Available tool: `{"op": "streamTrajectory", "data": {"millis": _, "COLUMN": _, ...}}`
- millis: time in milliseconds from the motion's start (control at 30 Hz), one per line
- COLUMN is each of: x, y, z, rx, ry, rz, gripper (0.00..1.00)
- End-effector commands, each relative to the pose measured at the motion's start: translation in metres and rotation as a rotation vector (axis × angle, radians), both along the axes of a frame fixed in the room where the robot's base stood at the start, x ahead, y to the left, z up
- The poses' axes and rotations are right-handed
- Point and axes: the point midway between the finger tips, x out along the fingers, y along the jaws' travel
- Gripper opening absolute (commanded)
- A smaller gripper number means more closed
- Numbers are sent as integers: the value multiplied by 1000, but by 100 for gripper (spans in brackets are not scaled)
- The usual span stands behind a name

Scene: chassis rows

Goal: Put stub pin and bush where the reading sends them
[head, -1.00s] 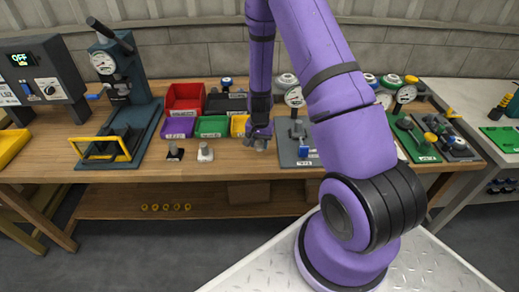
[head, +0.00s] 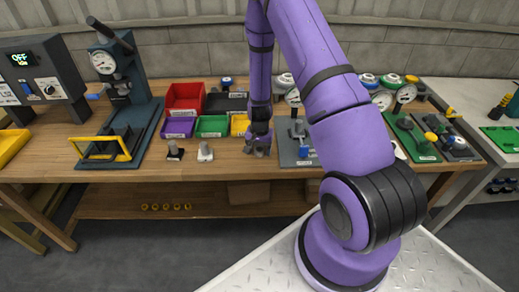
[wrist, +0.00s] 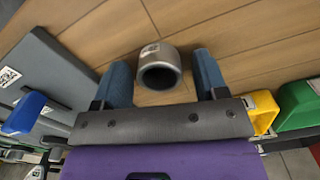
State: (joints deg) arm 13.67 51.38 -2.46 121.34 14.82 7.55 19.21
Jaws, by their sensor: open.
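A grey metal bush (wrist: 160,68), a short hollow cylinder with a small code label, stands on the wooden bench in the wrist view. My gripper (wrist: 162,80) is open, with one blue-padded finger on each side of the bush; contact is not clear. In the head view my gripper (head: 258,148) is low over the bench, right of two small posts. One grey post has a dark base (head: 175,155), the other a white base (head: 205,156); I cannot tell whether either is the stub pin. A display box (head: 22,60) at the left reads OFF.
Red (head: 184,97), purple (head: 179,128), green (head: 212,127) and yellow (head: 239,127) bins stand behind. A press with a dial (head: 104,62) is at left. A grey plate with a gauge stand (head: 290,155) is close right. A green fixture board (head: 420,155) lies farther right.

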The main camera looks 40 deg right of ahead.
Motion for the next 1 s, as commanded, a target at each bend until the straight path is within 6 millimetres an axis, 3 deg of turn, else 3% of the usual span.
{"op": "streamTrajectory", "data": {"millis": 267, "x": 1, "y": 0, "z": 16, "rx": -2, "ry": -3, "rz": 0, "gripper": 66}}
{"op": "streamTrajectory", "data": {"millis": 700, "x": 1, "y": 0, "z": 92, "rx": -2, "ry": -4, "rz": 0, "gripper": 66}}
{"op": "streamTrajectory", "data": {"millis": 1000, "x": 0, "y": 0, "z": 120, "rx": 0, "ry": -1, "rz": 0, "gripper": 66}}
